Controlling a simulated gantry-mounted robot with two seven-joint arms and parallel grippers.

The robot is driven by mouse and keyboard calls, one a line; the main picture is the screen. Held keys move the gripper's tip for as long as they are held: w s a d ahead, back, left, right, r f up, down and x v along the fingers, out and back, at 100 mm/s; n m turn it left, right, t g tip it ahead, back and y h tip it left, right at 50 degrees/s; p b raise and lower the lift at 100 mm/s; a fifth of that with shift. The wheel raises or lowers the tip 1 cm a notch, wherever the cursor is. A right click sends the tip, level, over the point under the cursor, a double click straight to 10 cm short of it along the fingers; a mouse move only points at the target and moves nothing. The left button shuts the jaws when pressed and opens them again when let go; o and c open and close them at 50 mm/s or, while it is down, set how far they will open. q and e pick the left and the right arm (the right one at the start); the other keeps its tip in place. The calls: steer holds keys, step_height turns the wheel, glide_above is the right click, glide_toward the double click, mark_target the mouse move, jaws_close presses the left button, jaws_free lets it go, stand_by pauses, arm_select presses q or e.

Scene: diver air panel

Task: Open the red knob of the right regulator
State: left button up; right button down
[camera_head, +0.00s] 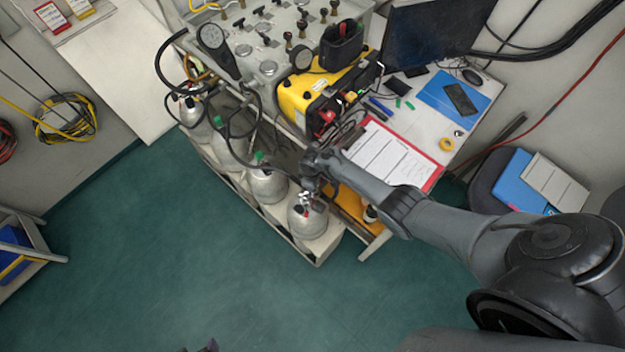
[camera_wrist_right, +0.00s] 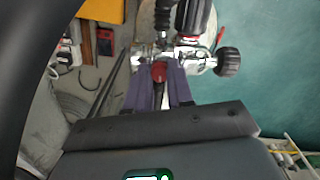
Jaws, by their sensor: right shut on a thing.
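The right regulator (camera_wrist_right: 195,58) is chrome, with a black ribbed handwheel (camera_wrist_right: 229,62) on its right side in the right wrist view. Its red knob (camera_wrist_right: 158,72) sits between the fingertips of my right gripper (camera_wrist_right: 159,76), which is shut on it. In the head view my right gripper (camera_head: 309,184) reaches down to the regulator on top of the nearest silver cylinder (camera_head: 307,220). The knob is hidden or too small to make out there. A small dark tip of what looks like my left gripper (camera_head: 203,347) shows at the bottom edge, mostly out of frame.
Several silver cylinders stand in a row in a low rack (camera_head: 318,254). A yellow case (camera_head: 308,97) and a red-edged clipboard (camera_head: 388,157) lie on the bench above. Hoses and gauges hang near the cylinders. The green floor (camera_head: 190,270) in front is clear.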

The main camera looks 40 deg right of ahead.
steer(key=shift+n, duration=1.1)
steer(key=c, duration=1)
jaws_free()
steer(key=shift+r+p, duration=0.35)
steer(key=shift+r, duration=0.25)
step_height(320, 180, up, 10)
steer(key=p, duration=0.3)
steer(key=shift+f+p, duration=0.2)
steer(key=shift+p, duration=0.2)
